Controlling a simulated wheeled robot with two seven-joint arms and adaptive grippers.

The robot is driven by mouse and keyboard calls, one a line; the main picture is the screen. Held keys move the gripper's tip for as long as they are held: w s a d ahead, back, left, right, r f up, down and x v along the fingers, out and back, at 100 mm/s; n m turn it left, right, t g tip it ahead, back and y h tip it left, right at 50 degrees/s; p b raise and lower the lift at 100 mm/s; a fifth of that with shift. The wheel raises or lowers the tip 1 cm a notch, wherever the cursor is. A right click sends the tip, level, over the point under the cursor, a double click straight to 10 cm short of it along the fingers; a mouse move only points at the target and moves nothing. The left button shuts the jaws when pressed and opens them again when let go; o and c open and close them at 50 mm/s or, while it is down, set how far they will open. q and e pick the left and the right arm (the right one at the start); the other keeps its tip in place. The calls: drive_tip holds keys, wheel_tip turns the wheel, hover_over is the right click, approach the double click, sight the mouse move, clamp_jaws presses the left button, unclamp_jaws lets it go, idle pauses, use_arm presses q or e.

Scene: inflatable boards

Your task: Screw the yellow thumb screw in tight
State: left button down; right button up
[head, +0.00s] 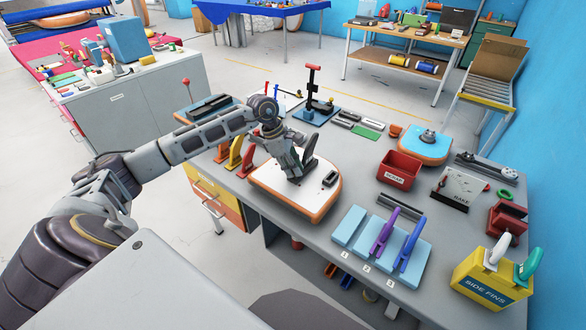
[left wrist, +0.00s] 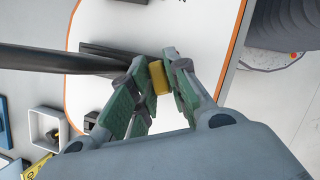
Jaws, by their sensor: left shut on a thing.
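A white inflatable board (head: 268,184) with an orange rim lies on the grey workbench. My left gripper (head: 295,173) reaches down over it. In the left wrist view the yellow thumb screw (left wrist: 159,78) sits between the fingertips, and the gripper (left wrist: 157,82) is shut on it. A dark fin (head: 309,150) stands on the board beside the gripper; it also shows in the left wrist view (left wrist: 48,59), its base close to the screw. In the head view the gripper hides the screw. How deep the screw sits cannot be told. My right gripper is not in view.
A black slotted part (head: 330,179) lies on the board's right side. A red bin (head: 399,171), a light blue rack with purple and blue fins (head: 347,226) and a yellow "SIDE FINS" box (head: 490,285) stand to the right. Orange and yellow fins (head: 235,153) stand left of the board.

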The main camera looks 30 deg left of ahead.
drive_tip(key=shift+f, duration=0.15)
use_arm(q)
drive_tip(key=shift+m+g+b, duration=0.7)
drive_tip(key=shift+m+b, duration=0.05)
drive_tip(key=shift+m, duration=0.95)
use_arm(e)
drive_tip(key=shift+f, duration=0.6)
use_arm(q)
drive_tip(key=shift+w+m+h, duration=0.1)
drive_tip(key=shift+m+h, duration=0.2)
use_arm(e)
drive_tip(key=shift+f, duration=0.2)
use_arm(q)
drive_tip(key=shift+m+g+b, duration=0.6)
drive_tip(key=shift+m+b, duration=0.15)
drive_tip(key=shift+m, duration=0.55)
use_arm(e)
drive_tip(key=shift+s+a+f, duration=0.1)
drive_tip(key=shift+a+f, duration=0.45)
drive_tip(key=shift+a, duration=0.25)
use_arm(q)
drive_tip(key=shift+w+m, duration=0.1)
drive_tip(key=shift+m, duration=0.3)
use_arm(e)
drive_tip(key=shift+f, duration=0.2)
